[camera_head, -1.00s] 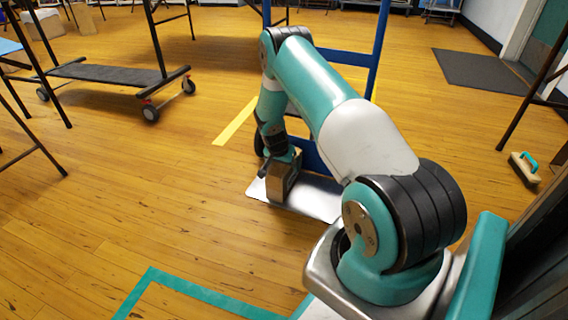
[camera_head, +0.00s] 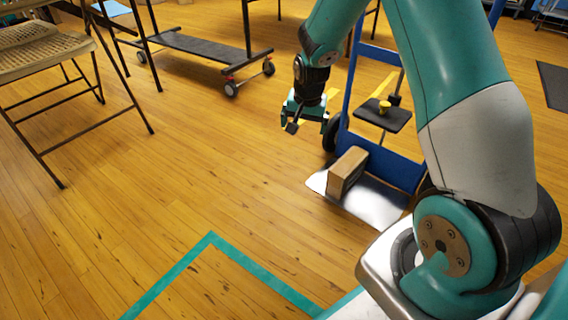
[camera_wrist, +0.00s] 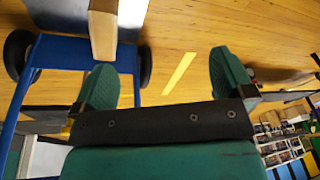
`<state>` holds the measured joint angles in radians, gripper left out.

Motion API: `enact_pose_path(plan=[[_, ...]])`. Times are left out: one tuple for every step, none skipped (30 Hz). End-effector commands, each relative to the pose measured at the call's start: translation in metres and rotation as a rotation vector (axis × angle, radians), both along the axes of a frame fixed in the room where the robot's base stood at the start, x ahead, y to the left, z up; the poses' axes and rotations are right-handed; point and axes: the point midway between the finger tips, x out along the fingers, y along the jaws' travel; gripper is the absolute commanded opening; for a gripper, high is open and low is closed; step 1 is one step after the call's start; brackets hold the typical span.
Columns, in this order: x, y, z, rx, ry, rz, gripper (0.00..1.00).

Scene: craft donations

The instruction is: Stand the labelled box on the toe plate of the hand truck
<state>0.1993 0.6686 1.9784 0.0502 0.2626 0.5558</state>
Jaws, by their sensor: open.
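The brown box (camera_head: 347,172) stands upright on the left part of the silver toe plate (camera_head: 378,207) of the blue hand truck (camera_head: 398,165). I cannot make out its label. The box also shows at the top of the wrist view (camera_wrist: 104,30), apart from my fingers. My gripper (camera_head: 303,124) is open and empty, in the air to the left of and above the box. My own arm hides part of the hand truck's right side.
A wheeled rack (camera_head: 200,50) stands behind, and a folding chair (camera_head: 45,55) stands at the left. Green tape (camera_head: 190,258) marks the floor in front. The floor between is clear.

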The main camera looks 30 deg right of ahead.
Motion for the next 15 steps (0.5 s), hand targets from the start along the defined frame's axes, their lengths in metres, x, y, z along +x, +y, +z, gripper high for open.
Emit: enact_pose_path(plan=[[-0.010,0.038,0.034,0.031,-0.006,0.126,1.00],[-0.019,0.059,0.050,0.051,-0.005,0.202,1.00],[-0.034,0.086,0.071,0.076,-0.003,0.304,1.00],[-0.046,0.106,0.086,0.093,-0.002,0.384,1.00],[-0.060,0.125,0.100,0.110,-0.002,0.464,1.00],[-0.082,0.148,0.117,0.131,-0.002,0.573,1.00],[-0.099,0.164,0.129,0.145,-0.002,0.655,1.00],[-0.117,0.179,0.140,0.158,-0.002,0.736,1.00],[-0.141,0.196,0.153,0.174,-0.002,0.840,1.00],[-0.159,0.206,0.161,0.183,-0.003,0.916,1.00],[-0.177,0.216,0.168,0.192,-0.003,0.988,1.00],[-0.199,0.226,0.175,0.202,-0.004,1.077,1.00],[-0.215,0.232,0.179,0.208,-0.004,1.139,1.00],[-0.229,0.236,0.183,0.212,-0.006,1.192,1.00],[-0.245,0.241,0.187,0.218,-0.006,1.255,1.00]])
